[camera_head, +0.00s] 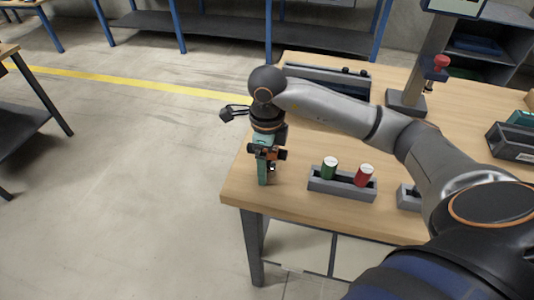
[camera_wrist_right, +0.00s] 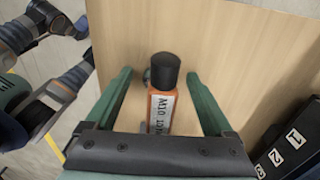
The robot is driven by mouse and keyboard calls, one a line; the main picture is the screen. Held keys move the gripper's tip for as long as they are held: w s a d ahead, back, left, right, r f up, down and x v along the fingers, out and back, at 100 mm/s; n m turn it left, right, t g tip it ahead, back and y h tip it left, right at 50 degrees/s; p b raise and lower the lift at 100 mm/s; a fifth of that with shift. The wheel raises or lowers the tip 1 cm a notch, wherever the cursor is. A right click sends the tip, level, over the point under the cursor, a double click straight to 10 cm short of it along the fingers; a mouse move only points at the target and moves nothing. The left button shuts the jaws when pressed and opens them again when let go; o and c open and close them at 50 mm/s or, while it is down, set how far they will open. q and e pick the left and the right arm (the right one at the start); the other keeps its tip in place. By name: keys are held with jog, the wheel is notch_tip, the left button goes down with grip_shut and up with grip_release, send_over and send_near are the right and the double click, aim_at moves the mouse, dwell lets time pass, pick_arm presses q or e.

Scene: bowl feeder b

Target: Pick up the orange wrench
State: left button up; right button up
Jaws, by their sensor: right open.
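The orange wrench (camera_wrist_right: 158,110) shows in the right wrist view as an orange handle with a black round end and a white label reading M10. It stands out between the two green fingers of my right gripper (camera_wrist_right: 159,76), with a gap on each side. The right gripper is open. In the head view the right gripper (camera_head: 267,174) points down at the table's left front corner, and the wrench is mostly hidden behind it. I cannot tell the wrench's lower part. My left gripper is not in view.
The wooden table (camera_head: 235,190) ends just left of the right gripper. A grey holder (camera_head: 342,188) with a green cylinder (camera_head: 329,167) and a red cylinder (camera_head: 364,175) stands right of it. A dark numbered block (camera_wrist_right: 285,150) is at the wrist view's right. A press (camera_head: 408,100) stands behind.

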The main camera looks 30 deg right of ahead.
grip_shut()
dwell(0.7)
